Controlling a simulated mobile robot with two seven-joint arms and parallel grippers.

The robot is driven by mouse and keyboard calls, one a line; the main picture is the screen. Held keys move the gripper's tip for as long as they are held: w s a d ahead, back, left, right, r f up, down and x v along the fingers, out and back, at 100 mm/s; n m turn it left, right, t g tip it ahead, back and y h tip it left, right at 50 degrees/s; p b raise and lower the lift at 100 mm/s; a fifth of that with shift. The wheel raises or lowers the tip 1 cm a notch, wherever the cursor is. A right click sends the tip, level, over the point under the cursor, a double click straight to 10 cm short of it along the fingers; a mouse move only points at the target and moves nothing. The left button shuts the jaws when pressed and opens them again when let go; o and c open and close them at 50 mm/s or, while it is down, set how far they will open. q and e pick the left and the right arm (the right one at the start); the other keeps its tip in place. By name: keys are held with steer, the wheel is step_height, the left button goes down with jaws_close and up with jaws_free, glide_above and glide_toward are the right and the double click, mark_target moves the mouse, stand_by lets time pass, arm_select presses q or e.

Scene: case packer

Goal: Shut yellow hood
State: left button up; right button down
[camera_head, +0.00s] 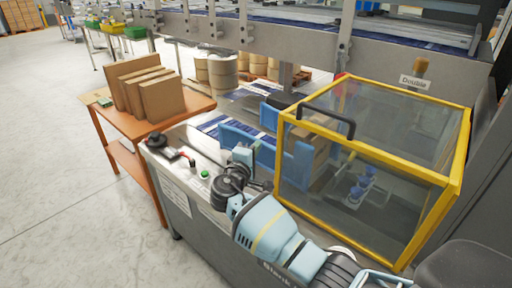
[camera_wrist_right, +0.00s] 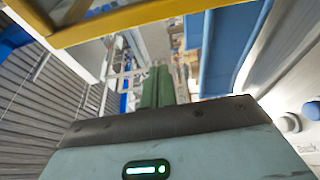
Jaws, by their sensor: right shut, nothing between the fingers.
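The yellow hood (camera_head: 375,170) is a box of clear panels in a yellow frame, at the right of the head view. Its black handle (camera_head: 325,118) is on the upper left edge. The hood stands over the machine's right end; I cannot tell if it is fully down. My right gripper (camera_head: 243,155) is left of the hood's lower left corner, apart from the handle, shut and empty. In the right wrist view its green fingers (camera_wrist_right: 158,85) are together, with a yellow frame bar (camera_wrist_right: 130,18) at upper left. My left gripper is out of view.
Blue guides (camera_head: 240,140) and a carton lie behind my gripper. The machine's front ledge has a green button (camera_head: 205,174) and a black knob (camera_head: 157,139). An orange table (camera_head: 135,160) with brown cartons (camera_head: 160,98) stands at left. Open floor lies further left.

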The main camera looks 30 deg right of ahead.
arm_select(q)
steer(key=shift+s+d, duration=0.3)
arm_select(e)
steer(key=v, duration=0.7)
steer(key=shift+s, duration=0.5)
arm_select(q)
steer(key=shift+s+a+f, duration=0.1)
arm_select(e)
steer(key=shift+a, duration=0.15)
